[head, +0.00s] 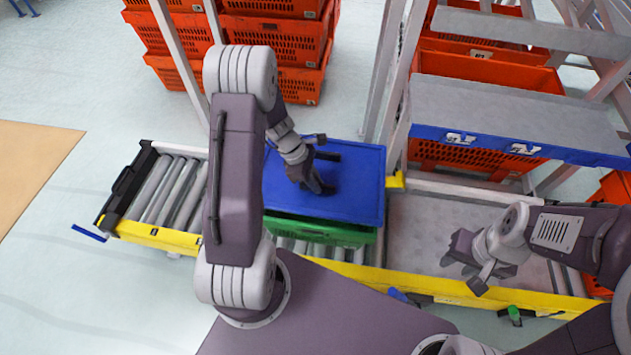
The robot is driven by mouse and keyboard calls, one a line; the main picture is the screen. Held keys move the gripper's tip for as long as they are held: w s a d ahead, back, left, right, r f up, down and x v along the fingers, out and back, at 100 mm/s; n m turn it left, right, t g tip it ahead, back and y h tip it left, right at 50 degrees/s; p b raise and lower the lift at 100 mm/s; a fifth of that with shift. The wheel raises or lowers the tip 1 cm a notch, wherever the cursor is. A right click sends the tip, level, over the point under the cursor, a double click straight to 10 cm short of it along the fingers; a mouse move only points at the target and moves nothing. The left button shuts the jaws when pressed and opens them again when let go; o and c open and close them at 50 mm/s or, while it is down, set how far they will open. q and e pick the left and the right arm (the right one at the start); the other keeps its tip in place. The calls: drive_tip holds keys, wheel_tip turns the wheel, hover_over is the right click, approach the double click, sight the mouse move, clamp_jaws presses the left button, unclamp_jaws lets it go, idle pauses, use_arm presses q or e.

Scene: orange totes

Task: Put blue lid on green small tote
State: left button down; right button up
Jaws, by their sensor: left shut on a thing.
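The blue lid (352,194) is a flat blue panel over the green small tote (330,233), whose front side shows below it. The tote stands on the roller conveyor. My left gripper (324,187) is shut on the blue lid near its middle, coming in from the left. My own arm hides the lid's left part. I cannot tell whether the lid rests fully on the rim or is slightly above it. My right gripper (461,266) is empty, over the grey surface to the right, apart from lid and tote; its finger gap is unclear.
The roller conveyor (178,190) has a yellow front rail (160,236) and free rollers at left. Orange totes (270,42) are stacked behind it. A grey shelf with a blue front edge (505,108) stands at the right, above more orange totes. Grey uprights rise behind the lid.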

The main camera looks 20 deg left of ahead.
sight(315, 196)
use_arm(q)
drive_tip(key=shift+f+b, duration=1.55)
drive_tip(key=shift+f, duration=0.05)
drive_tip(key=shift+f+b, duration=1.35)
drive_tip(key=shift+f, duration=0.6)
drive_tip(key=shift+s+f, duration=0.1)
drive_tip(key=shift+f, duration=0.15)
drive_tip(key=c, duration=1.3)
unclamp_jaws()
